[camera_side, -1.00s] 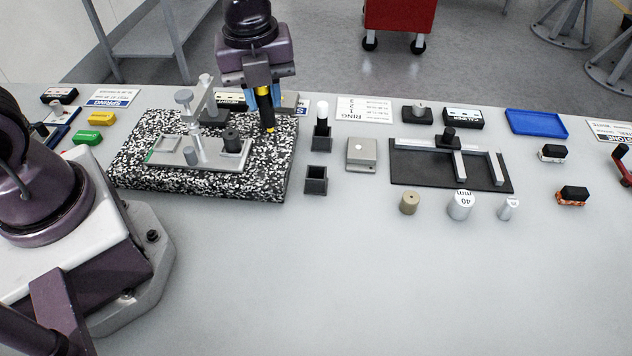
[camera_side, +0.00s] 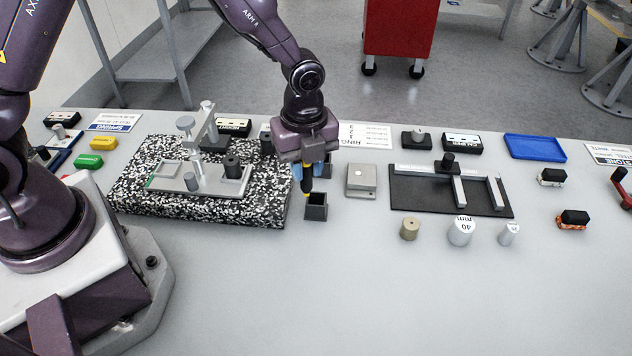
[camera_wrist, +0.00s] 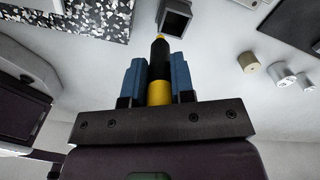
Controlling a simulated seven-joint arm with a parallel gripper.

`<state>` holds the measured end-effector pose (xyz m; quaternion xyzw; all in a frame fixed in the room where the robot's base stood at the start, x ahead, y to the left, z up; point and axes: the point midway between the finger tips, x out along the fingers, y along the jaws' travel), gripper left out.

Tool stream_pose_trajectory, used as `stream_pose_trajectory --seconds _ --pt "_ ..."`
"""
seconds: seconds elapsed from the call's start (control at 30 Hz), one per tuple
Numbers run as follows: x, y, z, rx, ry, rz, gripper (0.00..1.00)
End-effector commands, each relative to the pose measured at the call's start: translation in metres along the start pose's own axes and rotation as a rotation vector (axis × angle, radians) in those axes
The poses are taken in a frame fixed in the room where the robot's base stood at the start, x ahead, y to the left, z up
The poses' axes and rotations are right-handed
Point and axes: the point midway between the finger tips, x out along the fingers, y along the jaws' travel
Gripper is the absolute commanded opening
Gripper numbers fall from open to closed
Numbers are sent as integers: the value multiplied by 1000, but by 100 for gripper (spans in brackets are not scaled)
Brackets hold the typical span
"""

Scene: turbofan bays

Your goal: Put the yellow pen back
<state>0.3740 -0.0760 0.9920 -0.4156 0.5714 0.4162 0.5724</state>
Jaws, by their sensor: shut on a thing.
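The square dark holder (camera_side: 316,212) is open and looks empty. The pen points down, with its tip close to the holder's back left edge in the side view. In the wrist view the holder (camera_wrist: 175,20) lies just beyond the tip. I cannot tell whether they touch.
A speckled stone plate (camera_side: 140,200) with a metal fixture stands left of the holder. A grey block (camera_side: 361,180) is to the right, beside a dark plate (camera_side: 430,200) with metal bars. Small cylinders (camera_side: 409,228) stand in front of that plate. The front of the table is clear.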

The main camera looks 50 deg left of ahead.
Motion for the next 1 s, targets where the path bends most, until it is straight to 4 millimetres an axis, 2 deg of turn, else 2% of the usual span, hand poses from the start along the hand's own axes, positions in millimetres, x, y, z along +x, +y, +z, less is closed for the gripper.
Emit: stream_pose_trajectory --seconds 0.03,0.3,0.5,0.9,0.93,1.0 --pt "8 -5 0 1 0 2 0" --pt "28 -21 2 0 0 1 0" --pt "53 -20 2 0 0 1 0" --pt "58 -20 2 0 0 0 0" --pt "57 -20 2 0 0 0 28" --pt "57 -20 2 0 0 -1 44"
